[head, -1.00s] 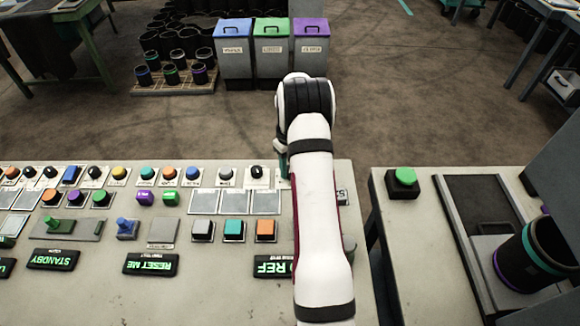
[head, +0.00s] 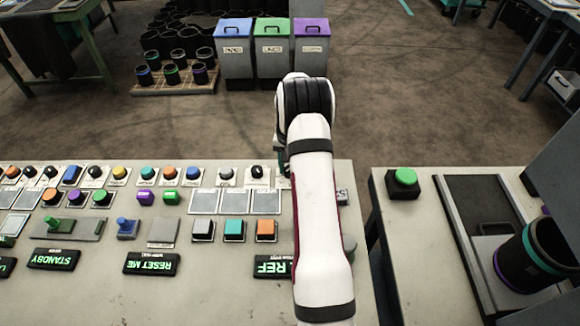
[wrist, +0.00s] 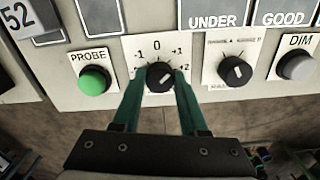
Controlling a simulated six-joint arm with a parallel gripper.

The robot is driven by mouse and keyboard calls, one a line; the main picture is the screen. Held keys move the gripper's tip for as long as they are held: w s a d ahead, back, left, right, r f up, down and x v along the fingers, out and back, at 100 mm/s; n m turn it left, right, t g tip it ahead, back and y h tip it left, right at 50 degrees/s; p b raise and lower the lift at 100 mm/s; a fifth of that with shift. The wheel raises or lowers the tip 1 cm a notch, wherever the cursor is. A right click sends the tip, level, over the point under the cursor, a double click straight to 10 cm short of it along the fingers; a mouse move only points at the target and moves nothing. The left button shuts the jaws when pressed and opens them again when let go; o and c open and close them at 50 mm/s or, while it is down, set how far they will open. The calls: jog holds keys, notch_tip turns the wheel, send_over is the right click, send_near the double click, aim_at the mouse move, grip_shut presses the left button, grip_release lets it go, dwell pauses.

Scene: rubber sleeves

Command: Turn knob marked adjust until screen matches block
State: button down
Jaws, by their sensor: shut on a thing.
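In the wrist view my gripper (wrist: 158,78) is shut on a black knob (wrist: 160,73) with a white pointer mark. Its two green fingers sit on either side of the knob. The scale plate (wrist: 157,49) around it reads 0 at the top, with 1s and +2 at the sides. The word "adjust" is not legible. A block marked 52 (wrist: 17,20) is at the upper left, and it also shows beside my arm in the head view (head: 343,196).
A green PROBE button (wrist: 94,80) is left of the knob. Another black dial (wrist: 235,71) and a grey DIM button (wrist: 297,66) are to its right. Square panels (head: 235,201) and coloured buttons crowd the console (head: 215,285).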

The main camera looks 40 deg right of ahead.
jog(key=m, duration=0.6)
dwell(0.6)
jog(key=shift+c, duration=2.2)
grip_release()
notch_tip(320, 180, up, 16)
jog(key=shift+f, duration=0.1)
